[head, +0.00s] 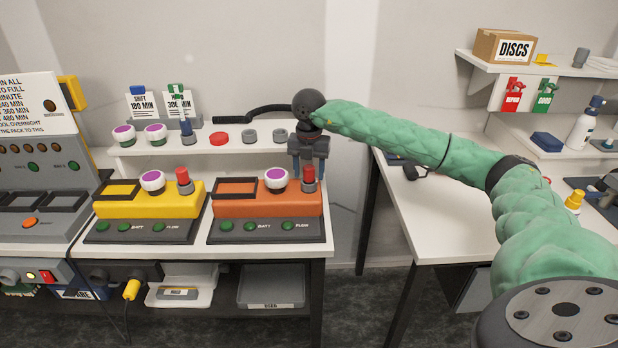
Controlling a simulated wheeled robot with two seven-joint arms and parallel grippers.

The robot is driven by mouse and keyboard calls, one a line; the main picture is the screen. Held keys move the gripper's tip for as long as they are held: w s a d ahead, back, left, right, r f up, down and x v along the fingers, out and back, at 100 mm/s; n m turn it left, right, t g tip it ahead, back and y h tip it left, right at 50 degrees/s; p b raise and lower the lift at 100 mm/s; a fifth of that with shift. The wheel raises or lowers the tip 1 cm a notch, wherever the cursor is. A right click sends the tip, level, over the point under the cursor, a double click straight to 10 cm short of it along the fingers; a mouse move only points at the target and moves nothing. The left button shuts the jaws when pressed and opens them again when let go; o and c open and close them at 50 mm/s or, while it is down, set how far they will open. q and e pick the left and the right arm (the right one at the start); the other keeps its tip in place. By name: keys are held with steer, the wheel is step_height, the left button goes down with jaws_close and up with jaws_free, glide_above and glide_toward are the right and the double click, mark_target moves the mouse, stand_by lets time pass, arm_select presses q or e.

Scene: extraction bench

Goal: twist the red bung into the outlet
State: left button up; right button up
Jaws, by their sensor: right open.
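An orange unit (235,205) stands on the bench, with a red bung (308,174) upright in a dark grey collar at its right end. The outlet under this bung is hidden. My right gripper (308,172) points down at this bung, open, its fingers appearing on either side of it. I cannot tell whether they touch it. A yellow unit (130,208) to the left has a similar red bung (183,175) upright in a grey collar. My left gripper is not in view.
Purple-topped white knobs (276,177) sit close left of the bungs. A white shelf (250,150) behind carries a red disc (219,139), grey caps (249,136) and a black hose (255,115). A second bench (440,220) stands right, beyond a gap.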

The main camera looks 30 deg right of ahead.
steer(key=n+b, duration=0.2)
steer(key=n, duration=0.2)
steer(key=shift+f+n, duration=0.15)
steer(key=shift+n, duration=0.25)
steer(key=n+b, duration=0.1)
steer(key=n, duration=0.2)
steer(key=shift+n+b, duration=0.3)
steer(key=c, duration=1.1)
steer(key=m, duration=0.3)
steer(key=o, duration=1.1)
steer(key=shift+m, duration=0.3)
steer(key=shift+o, duration=0.2)
